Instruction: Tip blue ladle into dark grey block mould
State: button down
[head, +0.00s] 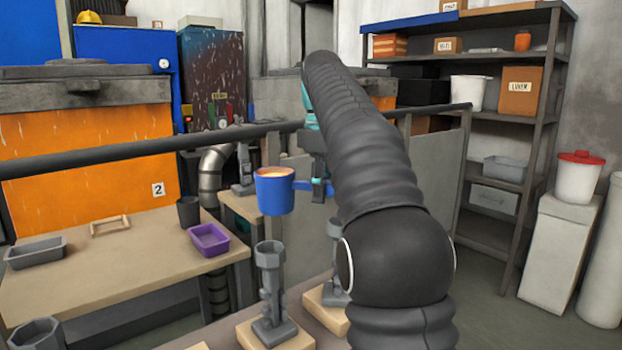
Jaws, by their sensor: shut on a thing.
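The blue ladle (275,196) is in the middle of the head view, upright, with pale orange contents showing at its rim. Its short handle points right into my gripper (318,187), which is shut on it and partly hidden by my arm. The ladle hangs above a grey, column-like piece with a cup-shaped top (269,285) on a wooden base, with a gap between them. Similar grey pieces stand behind it (244,172), partly behind my arm (333,262) and at the bottom left edge (38,334). I cannot tell which is the dark grey block mould.
A wooden table (110,275) at left holds a grey tray (36,252), a wooden frame (110,225), a dark cup (188,212) and a purple tray (208,240). A dark rail (90,160) crosses behind. Shelves (500,130) stand at right.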

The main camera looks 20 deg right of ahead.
jog(key=shift+w, duration=0.3)
jog(key=shift+d+f, duration=0.1)
jog(key=shift+f, duration=0.55)
notch_tip(320, 180, down, 3)
jog(key=shift+d+f+t+h, duration=0.1)
jog(key=shift+t+h, duration=0.6)
jog(key=shift+d+t+b, duration=0.1)
jog(key=shift+t+b, duration=0.4)
jog(key=shift+b, duration=0.5)
jog(key=shift+t+h+b, duration=0.5)
jog(key=shift+h+b, duration=0.2)
jog(key=shift+b, duration=0.15)
jog(key=shift+t+h+b, duration=1)
jog(key=shift+t+b, duration=0.2)
jog(key=shift+b, duration=1.25)
dwell(1.9)
